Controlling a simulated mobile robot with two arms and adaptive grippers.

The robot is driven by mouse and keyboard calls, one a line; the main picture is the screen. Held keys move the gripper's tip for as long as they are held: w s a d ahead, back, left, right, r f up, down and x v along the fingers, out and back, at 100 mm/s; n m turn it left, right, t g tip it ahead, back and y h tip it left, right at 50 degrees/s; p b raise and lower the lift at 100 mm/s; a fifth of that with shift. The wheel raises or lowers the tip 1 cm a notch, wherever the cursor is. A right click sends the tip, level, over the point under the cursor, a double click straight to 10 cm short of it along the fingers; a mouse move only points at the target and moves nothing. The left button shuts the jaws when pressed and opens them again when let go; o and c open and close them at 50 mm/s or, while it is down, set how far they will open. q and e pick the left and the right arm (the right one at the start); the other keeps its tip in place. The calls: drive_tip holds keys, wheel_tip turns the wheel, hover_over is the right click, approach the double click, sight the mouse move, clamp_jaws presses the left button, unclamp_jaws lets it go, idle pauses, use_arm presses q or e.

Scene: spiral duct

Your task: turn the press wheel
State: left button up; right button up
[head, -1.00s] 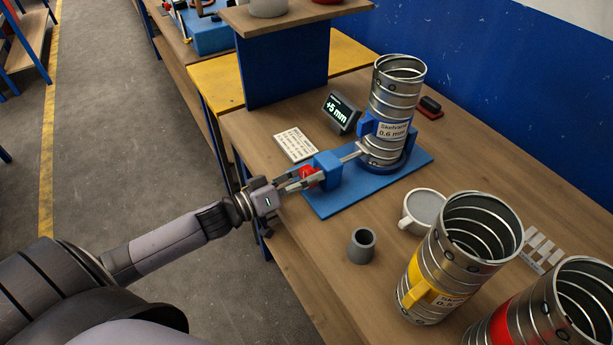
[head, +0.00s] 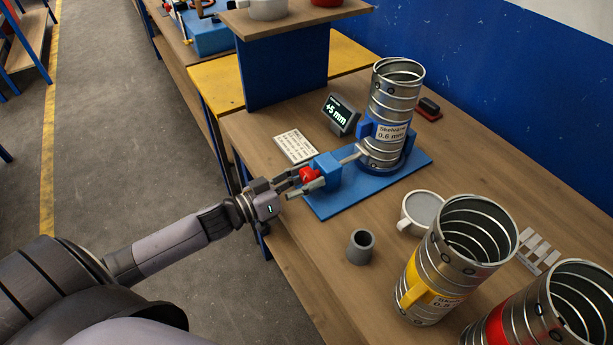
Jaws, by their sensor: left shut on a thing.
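The press is a blue base (head: 345,201) with a blue block (head: 325,169) and a small red wheel (head: 309,175) on the block's left side. A metal rod (head: 350,154) runs from the block to a spiral duct (head: 391,105) standing upright, labelled 0.6 mm. My left gripper (head: 306,179) is shut on the red wheel, one finger on each side of it. The fingers hide part of the wheel. A small display (head: 340,112) behind the press reads +5 mm. My right gripper is not in view.
A white card (head: 295,149) lies left of the press. A grey cup (head: 360,246), a white mug (head: 421,211), a yellow-marked duct (head: 450,260) and a red-marked duct (head: 535,315) stand in front and to the right. A shelf on a blue panel (head: 288,68) rises behind.

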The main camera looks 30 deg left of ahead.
use_arm(q)
drive_tip(key=m, duration=0.3)
drive_tip(key=shift+r+p, duration=0.1)
drive_tip(key=shift+p, duration=0.2)
drive_tip(key=m, duration=0.3)
drive_tip(key=shift+m, duration=0.3)
drive_tip(key=m, duration=0.3)
drive_tip(key=shift+m, duration=0.3)
drive_tip(key=m, duration=0.3)
drive_tip(key=shift+m, duration=0.3)
drive_tip(key=m, duration=0.3)
drive_tip(key=shift+m, duration=0.3)
drive_tip(key=m+b, duration=0.1)
drive_tip(key=m, duration=0.2)
drive_tip(key=shift+m+b, duration=0.3)
drive_tip(key=m+b, duration=0.1)
drive_tip(key=m, duration=0.3)
drive_tip(key=shift+b, duration=0.3)
drive_tip(key=shift+m+b, duration=0.55)
drive_tip(key=shift+m, duration=1.05)
